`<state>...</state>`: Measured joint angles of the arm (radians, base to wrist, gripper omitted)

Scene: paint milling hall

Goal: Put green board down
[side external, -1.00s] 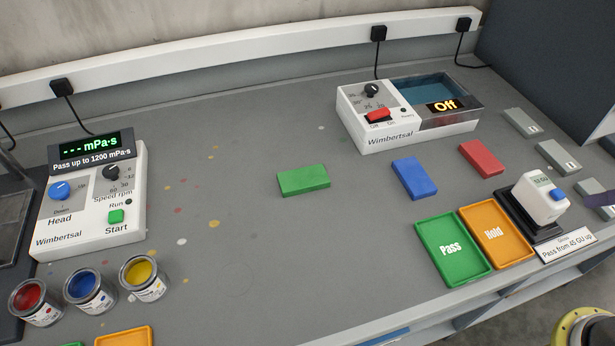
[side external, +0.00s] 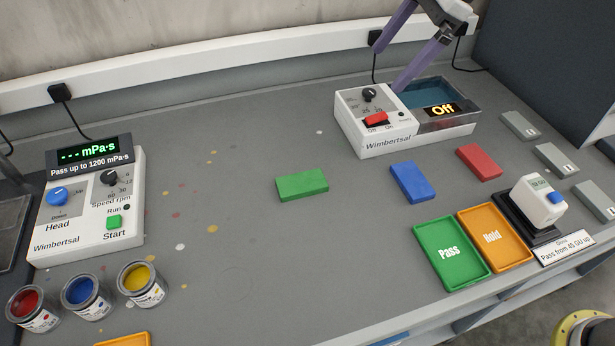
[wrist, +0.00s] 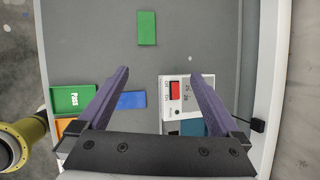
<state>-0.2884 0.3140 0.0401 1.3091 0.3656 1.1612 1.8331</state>
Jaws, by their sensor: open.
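The green board (side external: 302,185) lies flat on the grey bench, left of the blue board (side external: 412,182) and apart from it. It also shows at the top of the wrist view (wrist: 147,28). My gripper (side external: 385,69) is open and empty, with its purple fingers above the white Wimbertsal bath unit (side external: 390,138) at the back. In the wrist view the spread fingers (wrist: 158,74) have the unit's red switch (wrist: 175,90) between them, and the green board lies beyond the tips. The green Pass tray (side external: 438,277) and orange Hold tray (side external: 507,261) look empty.
A red board (side external: 479,162) and several grey boards (side external: 519,125) lie to the right. A gloss meter (side external: 540,203) stands beside Hold. The viscometer (side external: 90,215) and three paint cans (side external: 85,295) are at left. The bench around the green board is clear.

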